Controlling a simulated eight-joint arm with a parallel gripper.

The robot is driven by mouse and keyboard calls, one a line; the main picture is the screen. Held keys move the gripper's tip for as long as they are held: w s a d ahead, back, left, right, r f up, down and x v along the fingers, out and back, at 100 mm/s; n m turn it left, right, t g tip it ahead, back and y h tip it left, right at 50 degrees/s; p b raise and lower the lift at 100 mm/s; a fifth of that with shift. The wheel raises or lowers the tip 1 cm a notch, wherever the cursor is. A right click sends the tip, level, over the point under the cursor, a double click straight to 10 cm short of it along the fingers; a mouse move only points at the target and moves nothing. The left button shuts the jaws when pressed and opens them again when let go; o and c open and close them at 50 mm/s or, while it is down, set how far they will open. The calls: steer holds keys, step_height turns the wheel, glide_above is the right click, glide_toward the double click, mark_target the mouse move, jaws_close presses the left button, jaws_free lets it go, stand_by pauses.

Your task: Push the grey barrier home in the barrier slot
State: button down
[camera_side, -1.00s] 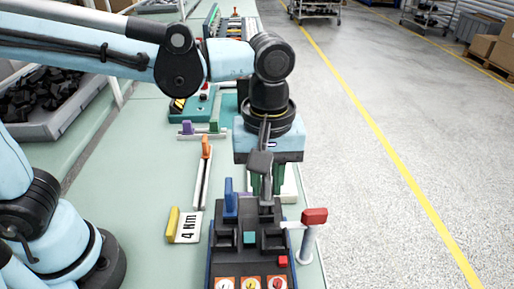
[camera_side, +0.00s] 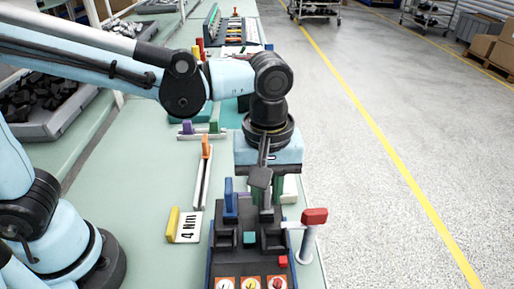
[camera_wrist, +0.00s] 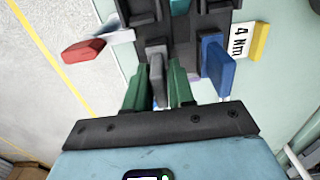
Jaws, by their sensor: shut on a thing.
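The grey barrier (camera_wrist: 156,78) stands between the two green fingers of my gripper (camera_wrist: 157,92) in the wrist view. My gripper is shut on it. In the side view my gripper (camera_side: 265,197) points down at the far edge of the black breaker block (camera_side: 249,222), with the barrier's lower part at the block's right-hand far slot. The slot itself is mostly hidden by the barrier, the fingers and the wrist camera, so I cannot tell how deep the barrier sits. A blue barrier (camera_side: 229,197) stands upright in the slot to the left.
A red-topped lever (camera_side: 314,216) stands close to the right of the block. A yellow-ended 4 Nm card (camera_side: 187,227) and an orange-handled tool (camera_side: 205,160) lie to the left on the green bench. Parts bins and fixtures are farther back.

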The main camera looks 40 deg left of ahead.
steer(key=shift+f, duration=0.1)
steer(key=c, duration=0.9)
jaws_free()
step_height(320, 180, up, 12)
steer(key=a+f+m+t, duration=0.2)
steer(key=a+f+m, duration=0.1)
steer(key=a, duration=0.3)
steer(key=a+f+m+t, duration=0.2)
steer(key=a+f+m, duration=0.1)
steer(key=a, duration=0.4)
steer(key=a+f+m+t, duration=0.3)
steer(key=a+f, duration=0.1)
steer(key=a, duration=0.3)
steer(key=shift+f, duration=0.4)
